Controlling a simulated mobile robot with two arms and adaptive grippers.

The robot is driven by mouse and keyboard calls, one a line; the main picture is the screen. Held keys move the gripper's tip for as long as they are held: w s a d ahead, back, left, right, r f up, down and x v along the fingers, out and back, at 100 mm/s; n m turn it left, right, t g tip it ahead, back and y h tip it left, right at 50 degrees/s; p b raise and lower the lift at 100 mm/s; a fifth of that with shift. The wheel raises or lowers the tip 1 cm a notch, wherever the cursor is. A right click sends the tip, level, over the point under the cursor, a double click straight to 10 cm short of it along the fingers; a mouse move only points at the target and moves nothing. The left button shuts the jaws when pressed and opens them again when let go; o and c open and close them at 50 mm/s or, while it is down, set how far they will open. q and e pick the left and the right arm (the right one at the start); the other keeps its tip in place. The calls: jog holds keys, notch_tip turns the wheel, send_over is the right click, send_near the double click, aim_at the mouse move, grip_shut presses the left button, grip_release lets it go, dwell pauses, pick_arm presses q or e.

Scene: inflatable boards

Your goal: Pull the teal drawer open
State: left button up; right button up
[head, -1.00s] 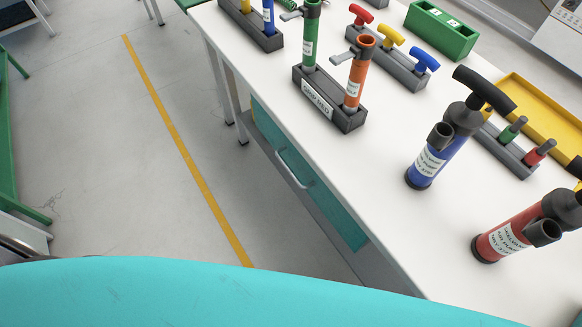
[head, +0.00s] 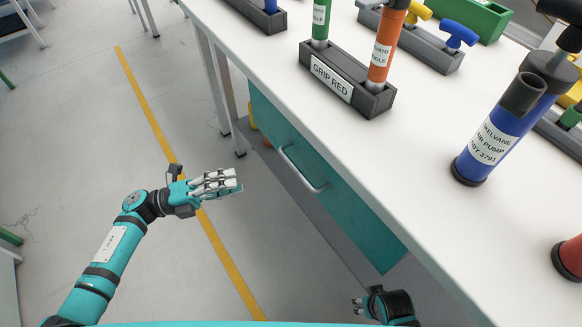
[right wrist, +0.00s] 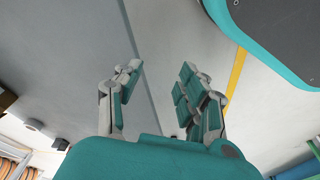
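The teal drawer (head: 350,212) is under the white bench in the head view, its front flush with the bench side, so it looks closed. Its pale bar handle (head: 302,170) runs along the upper part of the front. My left gripper (head: 232,185) is left of the handle, apart from it, over the floor. Its fingers point right; their gap does not show clearly. My right gripper (head: 358,304) is low in the head view, below the drawer in the picture and partly hidden. In the right wrist view its fingers (right wrist: 157,85) are spread, with nothing between them.
The white bench top (head: 440,150) overhangs the drawer. On it stand a blue pump (head: 490,145) and a dark rack labelled GRIP RED (head: 331,84) with green and orange handles. Bench legs (head: 222,90) stand beyond the drawer. The floor left of the drawer is clear.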

aim_at(294, 166)
pick_arm(q)
jog(key=p+x, duration=0.1)
jog(key=x, duration=1.4)
jog(key=shift+w, duration=0.1)
pick_arm(e)
jog(key=f, duration=0.1)
jog(key=s+f, duration=0.2)
jog(key=shift+d+f, duration=0.15)
jog(key=shift+f, duration=0.2)
pick_arm(q)
jog(key=shift+c, duration=0.2)
grip_shut()
